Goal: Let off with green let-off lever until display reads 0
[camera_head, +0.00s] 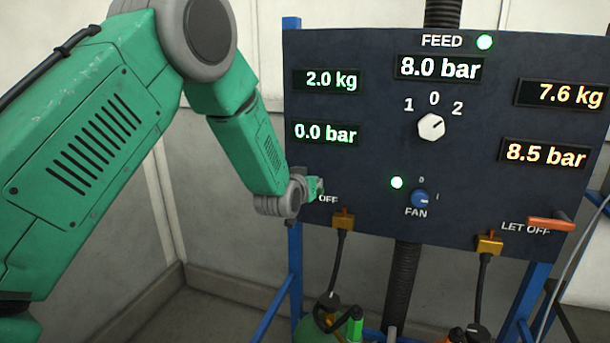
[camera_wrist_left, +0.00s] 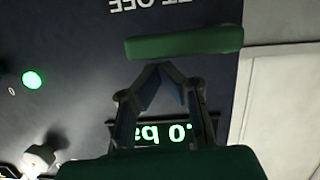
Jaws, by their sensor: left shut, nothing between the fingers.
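The left pressure display (camera_head: 325,133) on the dark panel reads 0.0 bar in green. The green let-off lever (camera_wrist_left: 185,42) lies level across the wrist view, which shows the panel upside down. In the head view, my left wrist covers most of the lever and part of its LET OFF label. My left gripper (camera_wrist_left: 160,70) is shut and empty, its fingertips right at the lever's edge; I cannot tell whether they touch it. In the head view the gripper (camera_head: 307,187) is mostly hidden at the panel's left edge. My right gripper is not in view.
An orange let-off lever (camera_head: 551,224) is at the panel's lower right. A white selector knob (camera_head: 431,126) and blue fan knob (camera_head: 420,198) sit mid-panel. Cables hang from orange connectors (camera_head: 343,220) below. A blue frame (camera_head: 292,270) holds the panel.

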